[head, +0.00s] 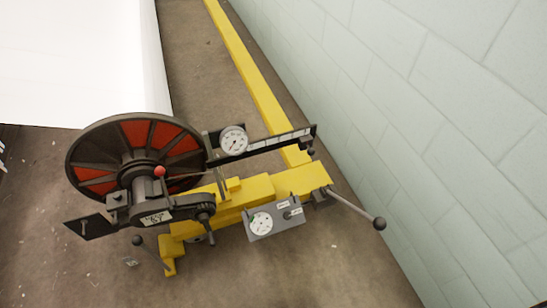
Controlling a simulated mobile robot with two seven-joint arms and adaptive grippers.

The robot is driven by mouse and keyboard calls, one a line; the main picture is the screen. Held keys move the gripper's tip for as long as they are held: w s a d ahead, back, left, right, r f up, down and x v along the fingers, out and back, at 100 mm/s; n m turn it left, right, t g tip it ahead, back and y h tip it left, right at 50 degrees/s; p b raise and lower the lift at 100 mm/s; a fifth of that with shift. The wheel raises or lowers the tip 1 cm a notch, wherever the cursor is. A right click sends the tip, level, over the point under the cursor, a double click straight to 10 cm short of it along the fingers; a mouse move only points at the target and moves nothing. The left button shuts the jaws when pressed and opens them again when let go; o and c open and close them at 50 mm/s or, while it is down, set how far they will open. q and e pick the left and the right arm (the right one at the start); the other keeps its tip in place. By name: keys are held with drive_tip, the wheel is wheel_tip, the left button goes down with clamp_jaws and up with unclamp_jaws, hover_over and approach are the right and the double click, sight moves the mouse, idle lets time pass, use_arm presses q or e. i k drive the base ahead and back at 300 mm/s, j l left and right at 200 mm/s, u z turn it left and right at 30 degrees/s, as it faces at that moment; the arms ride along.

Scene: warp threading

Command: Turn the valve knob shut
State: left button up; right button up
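A machine with a yellow frame (250,192) stands on the floor by the wall. A small grey box (271,231) on its front side carries a round white dial (261,223) and a small dark knob (287,215) with pale labels beside it. This knob may be the valve knob; I cannot tell its turn position at this size. A ball-ended lever (357,208) sticks out to the right of the frame. Neither of my grippers is in view, and nothing touches the box or the knob.
A large dark wheel with red panels (135,134) fills the machine's left side. A white gauge (234,140) sits by an upper bar. A pale block wall (420,110) runs along the right. Brown floor (330,270) is open in front.

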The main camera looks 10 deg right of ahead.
sight(287, 215)
drive_tip(key=i+l+z, duration=0.15)
drive_tip(key=z, duration=0.25)
drive_tip(key=i+l+z, duration=0.1)
drive_tip(key=z, duration=0.25)
drive_tip(key=i+z, duration=0.2)
drive_tip(key=z, duration=0.2)
